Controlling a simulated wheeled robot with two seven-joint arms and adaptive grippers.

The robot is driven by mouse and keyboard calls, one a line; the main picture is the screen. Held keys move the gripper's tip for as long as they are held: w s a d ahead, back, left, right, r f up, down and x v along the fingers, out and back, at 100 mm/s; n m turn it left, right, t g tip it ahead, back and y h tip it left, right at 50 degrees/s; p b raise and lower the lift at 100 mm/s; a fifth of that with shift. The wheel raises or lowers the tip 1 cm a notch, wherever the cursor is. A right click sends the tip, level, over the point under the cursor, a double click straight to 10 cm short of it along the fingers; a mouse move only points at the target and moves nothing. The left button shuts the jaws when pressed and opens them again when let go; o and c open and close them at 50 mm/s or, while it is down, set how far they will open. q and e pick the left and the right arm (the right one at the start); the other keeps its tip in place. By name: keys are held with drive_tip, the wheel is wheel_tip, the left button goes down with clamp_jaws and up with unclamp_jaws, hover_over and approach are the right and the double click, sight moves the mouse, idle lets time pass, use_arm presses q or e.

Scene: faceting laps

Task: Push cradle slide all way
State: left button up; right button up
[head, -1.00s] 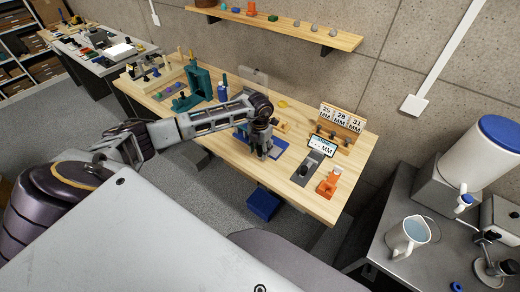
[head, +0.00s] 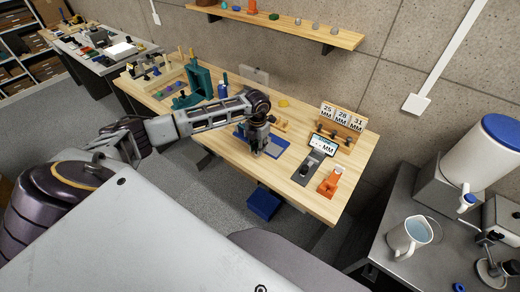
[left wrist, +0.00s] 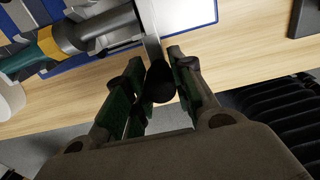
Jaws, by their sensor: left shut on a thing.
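My left gripper (head: 257,152) is over the blue-edged fixture (head: 276,150) near the front edge of the wooden bench. In the left wrist view the green-padded fingers (left wrist: 158,88) are closed on a black knob (left wrist: 160,80). The knob sits at the end of a flat metal bar (left wrist: 151,32) that runs up to the blue-edged fixture. A grey cylinder (left wrist: 108,24) with a yellow and green collar lies at the fixture's upper left. The cradle itself is hard to make out behind the gripper in the head view. My right gripper is out of view.
A gauge with a display (head: 323,144), an orange stand (head: 330,181) and a size-card rack (head: 343,118) stand right of the gripper. A teal frame (head: 201,82) stands to the left. A blue bin (head: 264,204) is below the bench front.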

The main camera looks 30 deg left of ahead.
use_arm(q)
drive_tip(key=o, duration=1)
drive_tip(key=shift+o, duration=0.2)
wheel_tip(320, 180, up, 12)
idle(0.4)
idle(0.5)
